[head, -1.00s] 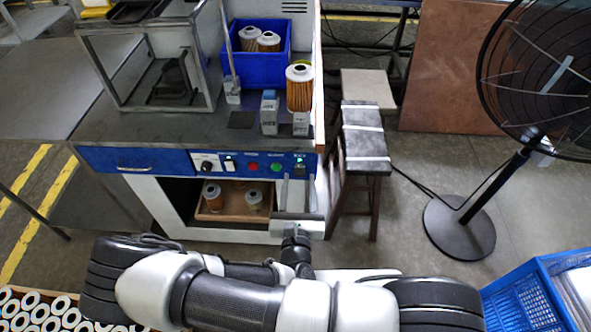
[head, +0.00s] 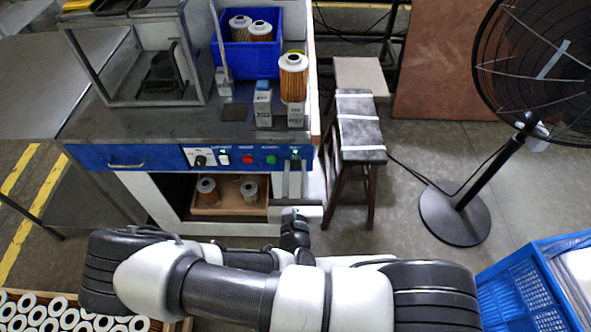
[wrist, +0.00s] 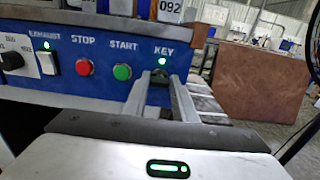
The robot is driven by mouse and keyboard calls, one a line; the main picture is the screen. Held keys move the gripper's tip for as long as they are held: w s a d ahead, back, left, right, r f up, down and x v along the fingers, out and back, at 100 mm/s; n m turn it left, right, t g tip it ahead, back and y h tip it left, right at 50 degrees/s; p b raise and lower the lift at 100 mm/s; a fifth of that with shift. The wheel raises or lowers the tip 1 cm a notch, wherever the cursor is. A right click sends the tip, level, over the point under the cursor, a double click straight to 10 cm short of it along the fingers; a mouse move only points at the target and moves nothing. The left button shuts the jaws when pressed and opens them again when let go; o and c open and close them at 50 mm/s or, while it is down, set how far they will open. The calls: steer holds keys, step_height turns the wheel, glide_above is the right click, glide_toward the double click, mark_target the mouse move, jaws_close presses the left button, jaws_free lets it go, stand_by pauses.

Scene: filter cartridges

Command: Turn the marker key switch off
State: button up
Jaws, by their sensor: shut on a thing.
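The marker's blue control panel (head: 226,158) runs along the front of the bench. In the wrist view, the key switch (wrist: 158,75) is at the right end of the panel, under the label KEY, with a green lamp lit above it. My gripper (wrist: 158,80) reaches to the panel with its two fingers on either side of the key and is shut on it. The fingertips partly hide the key, so its angle is unclear. In the head view, my gripper (head: 295,170) is at the panel's right end.
Left of the key are the green START button (wrist: 122,72), the red STOP button (wrist: 84,67) and the lit EXHAUST switch (wrist: 48,63). A filter cartridge (head: 293,77) stands on a box near the bench's right edge. A stool (head: 358,130) stands to the right.

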steer(key=shift+r+p, duration=0.1)
steer(key=shift+p, duration=0.2)
steer(key=shift+n+p, duration=0.55)
steer(key=shift+n, duration=0.25)
steer(key=shift+n+p, duration=0.85)
steer(key=shift+n, duration=0.35)
steer(key=n+p, duration=0.1)
steer(key=n, duration=0.3)
steer(key=shift+a+n+p, duration=0.1)
steer(key=shift+n+p, duration=0.2)
steer(key=shift+p, duration=0.05)
steer(key=n, duration=0.4)
steer(key=shift+n+p, duration=0.3)
steer(key=shift+p, duration=0.05)
steer(key=shift+a+f+n, duration=0.1)
steer(key=shift+f+n, duration=0.05)
steer(key=shift+n, duration=0.95)
steer(key=shift+f+n, duration=0.1)
steer(key=shift+n, duration=1)
steer(key=shift+w, duration=0.1)
steer(key=o, duration=1)
steer(key=shift+o, duration=0.2)
